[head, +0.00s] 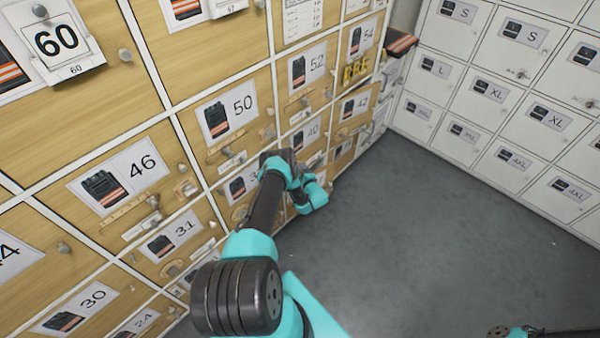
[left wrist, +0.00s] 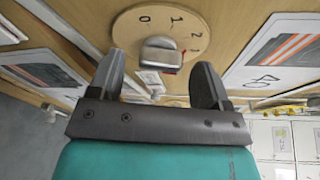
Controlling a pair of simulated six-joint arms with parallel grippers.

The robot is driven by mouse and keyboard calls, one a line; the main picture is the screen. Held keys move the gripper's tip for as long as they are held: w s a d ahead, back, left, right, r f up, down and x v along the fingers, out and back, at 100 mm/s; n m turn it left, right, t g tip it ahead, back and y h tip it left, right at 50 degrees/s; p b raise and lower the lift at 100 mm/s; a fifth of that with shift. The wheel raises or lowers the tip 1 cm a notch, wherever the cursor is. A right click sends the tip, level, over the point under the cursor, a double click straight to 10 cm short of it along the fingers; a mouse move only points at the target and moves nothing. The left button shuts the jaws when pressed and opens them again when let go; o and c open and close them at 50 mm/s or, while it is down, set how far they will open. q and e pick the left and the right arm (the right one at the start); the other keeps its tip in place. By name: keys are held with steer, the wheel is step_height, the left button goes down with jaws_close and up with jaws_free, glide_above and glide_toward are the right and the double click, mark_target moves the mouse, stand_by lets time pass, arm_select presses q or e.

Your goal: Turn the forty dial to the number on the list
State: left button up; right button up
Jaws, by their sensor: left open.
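In the left wrist view a round wooden dial (left wrist: 125,28) carries the numbers 0, 1 and 2 and another mark at its right. Its grey knob (left wrist: 160,50) stands at the middle. My left gripper (left wrist: 160,64) is open, with one finger on each side of the knob; I cannot tell if either touches it. In the head view my left arm reaches to the wooden drawer front by the 40 card (head: 306,133); the dial is hidden there. A printed list (head: 303,18) hangs at the top, too small to read. My right gripper is out of view.
Wooden fronts with numbered cards, such as 50 (head: 228,115) and 46 (head: 118,178), and small knobs surround my left arm. White lockers (head: 480,90) stand at the right. The grey floor (head: 420,250) is clear. Part of my right arm shows bottom right.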

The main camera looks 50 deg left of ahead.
arm_select(q)
steer(key=shift+w+a, duration=0.1)
steer(key=shift+a, duration=0.35)
steer(key=c, duration=0.9)
steer(key=shift+w+m+g+h, duration=0.1)
steer(key=shift+m+g+h, duration=0.45)
steer(key=shift+m, duration=0.9)
steer(key=shift+w+m+g+h, duration=0.1)
steer(key=shift+m+g+h, duration=0.15)
steer(key=shift+m+g, duration=0.9)
steer(key=shift+m, duration=0.4)
